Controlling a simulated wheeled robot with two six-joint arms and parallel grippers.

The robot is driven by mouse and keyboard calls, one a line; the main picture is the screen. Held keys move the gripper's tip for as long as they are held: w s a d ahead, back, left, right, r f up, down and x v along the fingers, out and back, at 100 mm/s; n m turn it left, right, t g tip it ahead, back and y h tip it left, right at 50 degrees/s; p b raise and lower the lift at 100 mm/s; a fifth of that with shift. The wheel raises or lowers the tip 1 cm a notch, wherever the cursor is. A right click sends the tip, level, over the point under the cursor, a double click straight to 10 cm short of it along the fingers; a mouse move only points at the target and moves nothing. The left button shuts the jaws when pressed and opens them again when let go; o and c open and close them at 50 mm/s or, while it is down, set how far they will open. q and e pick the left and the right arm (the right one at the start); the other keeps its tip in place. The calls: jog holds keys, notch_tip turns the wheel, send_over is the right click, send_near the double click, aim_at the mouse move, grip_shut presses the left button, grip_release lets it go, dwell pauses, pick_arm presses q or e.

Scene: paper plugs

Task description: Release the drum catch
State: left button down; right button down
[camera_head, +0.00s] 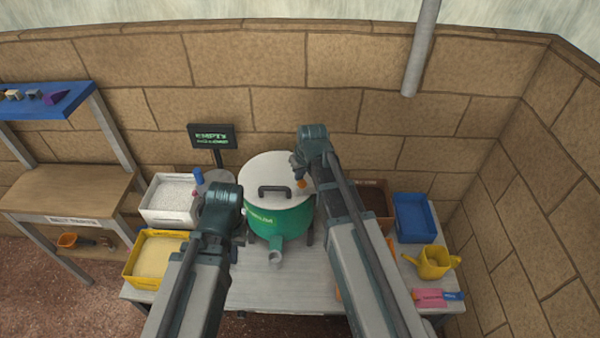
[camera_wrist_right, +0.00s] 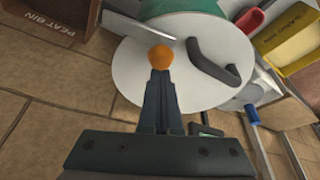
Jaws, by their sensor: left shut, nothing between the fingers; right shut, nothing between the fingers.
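The green drum (camera_head: 272,222) stands on the table with its white lid (camera_head: 262,165) on top; the lid also shows in the right wrist view (camera_wrist_right: 150,95). A black handle (camera_head: 274,191) lies across the lid. The orange catch knob (camera_head: 302,184) is at the lid's right edge. My right gripper (camera_head: 298,170) is shut right at this knob. In the right wrist view the shut fingertips (camera_wrist_right: 160,76) are at the orange knob (camera_wrist_right: 161,56); I cannot tell whether they touch. My left gripper (camera_head: 238,243) is shut beside the drum's lower left, partly hidden by its arm.
A white bin (camera_head: 150,207) and a yellow bin (camera_head: 130,270) stand left of the drum. A brown peat bin (camera_head: 385,226), a blue bin (camera_head: 415,217) and a yellow watering can (camera_head: 433,263) stand right. A lit sign (camera_head: 211,136) rises behind. A grey pipe (camera_head: 420,50) hangs above.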

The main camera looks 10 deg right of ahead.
jog(key=s+n, duration=0.1)
jog(key=n, duration=0.1)
jog(key=s+n+y, duration=0.1)
jog(key=s+n, duration=0.1)
jog(key=shift+a+g+y, duration=0.15)
jog(key=shift+g+y, duration=0.15)
jog(key=s+d+n+g+y, duration=0.1)
jog(key=s+d+n+g, duration=0.2)
jog(key=n, duration=0.8)
jog(key=s+d, duration=0.1)
jog(key=s, duration=0.1)
jog(key=shift+s+y, duration=0.4)
jog(key=shift+d, duration=0.1)
